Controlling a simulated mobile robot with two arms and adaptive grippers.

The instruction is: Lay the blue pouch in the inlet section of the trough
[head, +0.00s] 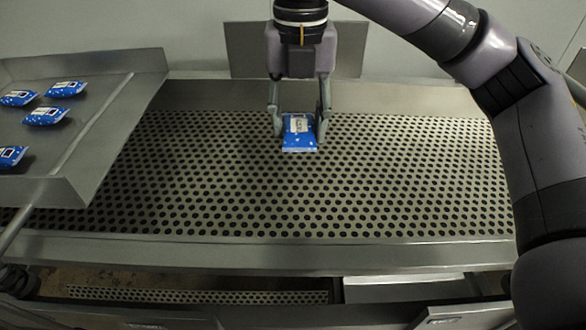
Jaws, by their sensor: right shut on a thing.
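A blue pouch (300,141) with a white label is between the fingers of my right gripper (298,128), which is shut on it. The gripper points down over the perforated floor of the trough (400,185), near its back wall and around the middle of its visible length. I cannot tell whether the pouch touches the perforated floor. No marking in view shows which part of the trough is the inlet section. My left gripper is not in view.
A metal tray (112,125) at the left holds several more blue pouches (46,116) and overhangs the left of the trough. The trough's front rim (270,252) runs across the picture. The perforated floor around the held pouch is clear.

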